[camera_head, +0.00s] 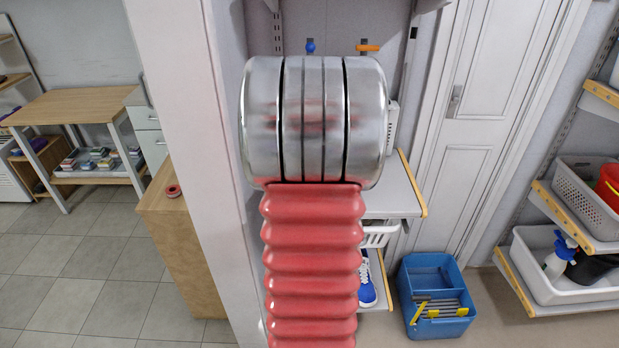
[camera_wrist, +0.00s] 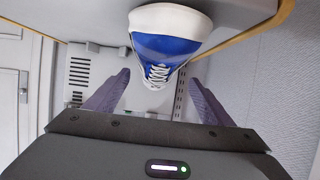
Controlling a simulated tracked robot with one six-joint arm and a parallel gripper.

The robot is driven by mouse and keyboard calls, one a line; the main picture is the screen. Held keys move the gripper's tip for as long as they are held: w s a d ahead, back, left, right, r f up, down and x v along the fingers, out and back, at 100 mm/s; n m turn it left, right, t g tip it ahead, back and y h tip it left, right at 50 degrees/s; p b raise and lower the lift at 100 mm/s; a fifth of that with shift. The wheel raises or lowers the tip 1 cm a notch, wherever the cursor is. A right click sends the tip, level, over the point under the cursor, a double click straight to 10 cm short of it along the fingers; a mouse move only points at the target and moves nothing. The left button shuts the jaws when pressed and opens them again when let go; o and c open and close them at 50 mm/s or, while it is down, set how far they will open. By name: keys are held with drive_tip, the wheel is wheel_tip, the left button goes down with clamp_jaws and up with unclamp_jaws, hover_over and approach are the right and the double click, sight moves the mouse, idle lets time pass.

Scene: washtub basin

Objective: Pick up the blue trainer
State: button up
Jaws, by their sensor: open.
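The blue trainer (camera_wrist: 165,45) has a white sole edge and white laces. In the wrist view it is at the top centre, its laces toward my gripper. In the head view part of it (camera_head: 367,284) shows on a low shelf, the rest hidden behind my red-sleeved arm. My gripper (camera_wrist: 158,78) is open, with one dark purple finger on each side of the trainer's laced part. A gap shows between the fingers and the shoe; I cannot tell the depth. My gripper is hidden in the head view.
The trainer's shelf (camera_wrist: 95,14) has a wooden edge strip. In the head view a white basket (camera_head: 379,236) is just above the trainer. A blue tool caddy (camera_head: 434,294) stands on the floor to the right. Shelves with a white tray (camera_head: 561,284) are at far right.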

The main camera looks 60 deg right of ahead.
drive_tip(key=shift+d, duration=0.1)
drive_tip(key=shift+w+d+f, duration=0.1)
drive_tip(key=shift+d, duration=0.15)
drive_tip(key=shift+x, duration=2.25)
drive_tip(key=shift+c, duration=0.6)
drive_tip(key=c, duration=1.2)
